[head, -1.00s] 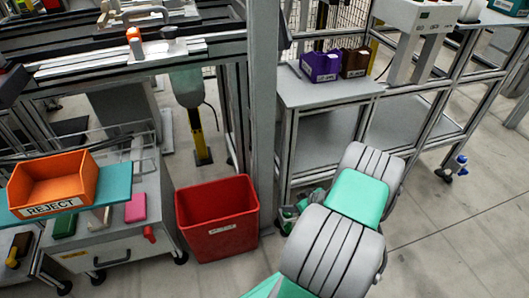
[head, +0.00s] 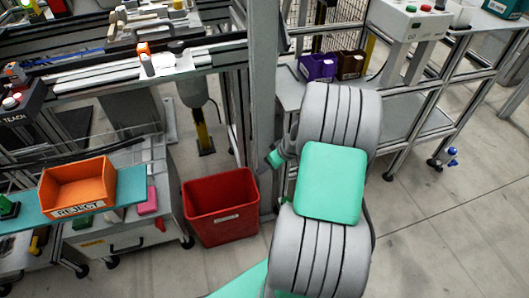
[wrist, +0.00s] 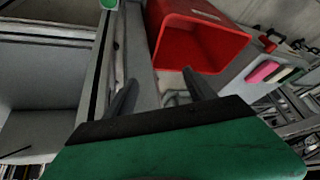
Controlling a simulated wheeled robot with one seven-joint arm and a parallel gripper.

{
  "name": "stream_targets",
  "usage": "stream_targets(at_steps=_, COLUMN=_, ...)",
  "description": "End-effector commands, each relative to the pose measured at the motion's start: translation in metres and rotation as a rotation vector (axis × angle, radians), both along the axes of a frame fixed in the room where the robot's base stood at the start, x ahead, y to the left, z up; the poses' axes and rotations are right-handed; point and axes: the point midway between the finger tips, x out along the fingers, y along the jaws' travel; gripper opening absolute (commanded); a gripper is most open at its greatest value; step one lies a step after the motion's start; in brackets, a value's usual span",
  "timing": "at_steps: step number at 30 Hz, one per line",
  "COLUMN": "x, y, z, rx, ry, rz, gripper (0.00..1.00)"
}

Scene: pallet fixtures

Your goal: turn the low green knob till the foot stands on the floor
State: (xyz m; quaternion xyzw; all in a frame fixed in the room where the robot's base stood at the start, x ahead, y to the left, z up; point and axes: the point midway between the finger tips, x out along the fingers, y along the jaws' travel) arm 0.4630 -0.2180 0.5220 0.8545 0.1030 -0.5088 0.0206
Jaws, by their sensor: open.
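In the wrist view a round green knob-like thing (wrist: 108,4) shows at the top edge, partly cut off, beside a grey metal beam. I cannot make out a foot under it or whether anything meets the floor. My gripper (wrist: 160,79) is open and empty, its two dark fingers apart and pointing up the picture, short of the green thing. In the head view my gripper (head: 270,162) is small and partly hidden behind my arm, near the grey post. The green knob is not clearly visible in the head view.
A red bin (head: 222,226) stands on the floor left of the post (head: 264,90); it also shows in the wrist view (wrist: 200,42). An orange reject tray (head: 78,188) sits at the left. A bench with purple (head: 317,67) and brown boxes is behind my arm.

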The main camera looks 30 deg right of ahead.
Motion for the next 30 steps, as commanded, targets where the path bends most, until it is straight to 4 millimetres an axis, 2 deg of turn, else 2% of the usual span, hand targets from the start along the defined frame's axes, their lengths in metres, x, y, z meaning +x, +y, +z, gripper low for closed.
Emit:
stream_targets(at_steps=1, x=0.002, y=0.005, z=0.016, rx=-0.004, ry=0.006, rz=0.004, gripper=0.64)
stream_targets(at_steps=6, x=0.003, y=0.016, z=0.035, rx=-0.007, ry=0.028, rz=0.005, gripper=0.64)
stream_targets(at_steps=17, x=0.003, y=0.019, z=0.038, rx=-0.007, ry=0.034, rz=0.003, gripper=0.64)
stream_targets(at_steps=20, x=0.000, y=0.013, z=0.031, rx=-0.007, ry=0.034, rz=-0.010, gripper=0.64)
stream_targets(at_steps=23, x=-0.014, y=-0.003, z=0.003, rx=0.010, ry=0.051, rz=-0.059, gripper=0.64)
stream_targets(at_steps=27, x=-0.054, y=-0.022, z=-0.070, rx=0.088, ry=0.117, rz=-0.161, gripper=0.64)
stream_targets(at_steps=30, x=-0.079, y=-0.036, z=-0.118, rx=0.139, ry=0.155, rz=-0.231, gripper=0.64)
